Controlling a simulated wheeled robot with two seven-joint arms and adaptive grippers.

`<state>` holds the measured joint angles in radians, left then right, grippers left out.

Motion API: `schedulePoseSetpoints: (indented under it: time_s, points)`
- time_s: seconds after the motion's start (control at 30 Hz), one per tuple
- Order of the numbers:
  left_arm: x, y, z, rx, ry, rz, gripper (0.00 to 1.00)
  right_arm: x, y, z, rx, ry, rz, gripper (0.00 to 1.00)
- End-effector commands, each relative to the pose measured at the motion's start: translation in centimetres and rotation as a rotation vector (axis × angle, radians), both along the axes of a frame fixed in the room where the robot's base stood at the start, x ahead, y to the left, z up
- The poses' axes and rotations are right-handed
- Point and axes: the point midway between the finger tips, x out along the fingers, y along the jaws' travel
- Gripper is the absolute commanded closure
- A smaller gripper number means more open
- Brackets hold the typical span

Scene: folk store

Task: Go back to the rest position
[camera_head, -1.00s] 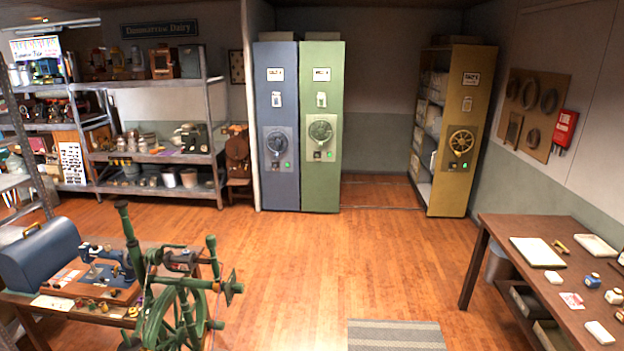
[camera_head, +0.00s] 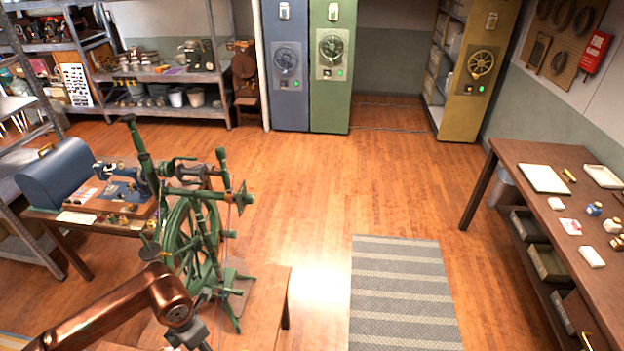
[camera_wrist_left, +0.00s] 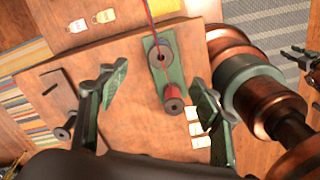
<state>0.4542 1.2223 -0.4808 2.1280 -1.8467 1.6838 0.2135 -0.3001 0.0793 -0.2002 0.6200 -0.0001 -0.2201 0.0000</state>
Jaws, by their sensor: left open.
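My left arm is bronze and reaches in from the bottom left of the head view, in front of a green spinning wheel (camera_head: 188,235). My left gripper (camera_head: 190,338) is cut by the bottom edge there. In the left wrist view my left gripper (camera_wrist_left: 160,97) is open, with its two dark green fingers spread and nothing between them.
A sewing machine (camera_head: 122,185) and its blue case (camera_head: 58,178) stand on a table at left. A striped rug (camera_head: 400,290) lies on open floor. A desk (camera_head: 530,170) with small items is at right. Shelves and cabinets (camera_head: 333,85) line the back.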

Motion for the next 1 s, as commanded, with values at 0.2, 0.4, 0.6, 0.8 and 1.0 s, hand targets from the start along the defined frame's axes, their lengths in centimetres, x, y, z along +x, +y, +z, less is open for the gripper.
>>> schedulePoseSetpoints:
  time_s: [0.2,0.4,0.6,0.8,1.0]
  points:
    - [-0.5,-0.2,-4.9,-0.004,0.015,0.001,0.41,0.0,-0.2,0.0,-0.002,0.000,0.000,0.60]
    - [-0.4,-0.2,-8.8,-0.002,0.014,0.002,0.41,0.0,-0.2,0.0,-0.002,0.000,0.000,0.60]
    - [-0.3,-0.2,-10.8,-0.002,0.009,0.000,0.41,0.1,-0.2,0.8,-0.002,-0.001,0.000,0.60]
    - [-0.3,-0.2,-7.8,-0.002,0.009,-0.001,0.41,0.3,-0.2,3.4,-0.001,-0.005,0.000,0.60]
    - [-0.3,-0.2,-5.3,-0.002,0.010,0.000,0.41,0.4,-0.2,5.7,-0.001,-0.007,0.000,0.60]
